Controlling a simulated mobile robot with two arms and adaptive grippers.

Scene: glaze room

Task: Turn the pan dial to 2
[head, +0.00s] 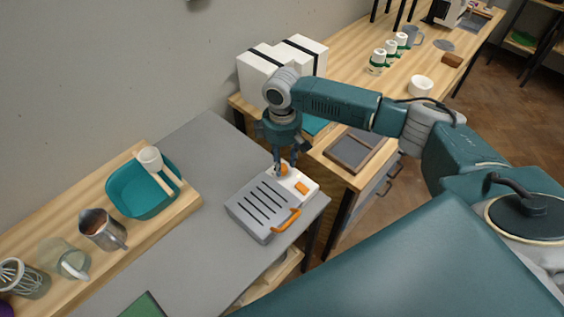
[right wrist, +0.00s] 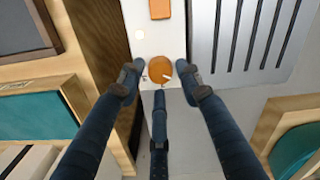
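The pan (head: 262,208) is a grey slatted box with an orange front handle (head: 288,221) and a white control strip. Its round orange dial (right wrist: 159,69) sits on that strip, with a white pointer mark toward its lower right. Small dark marks show around the dial; I cannot read any numbers. My right gripper (head: 285,166) points down over the dial. In the right wrist view its fingers (right wrist: 159,76) are spread around the dial, with small gaps seeming to show at the sides. The dial is partly hidden in the head view. My left gripper is not in view.
An orange rectangular button (right wrist: 160,9) and a small pale light (right wrist: 139,35) share the strip. The pan stands near the edge of the grey counter (head: 205,150). A teal basin (head: 130,205) and jugs stand left; white boxes (head: 262,72) stand behind my arm.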

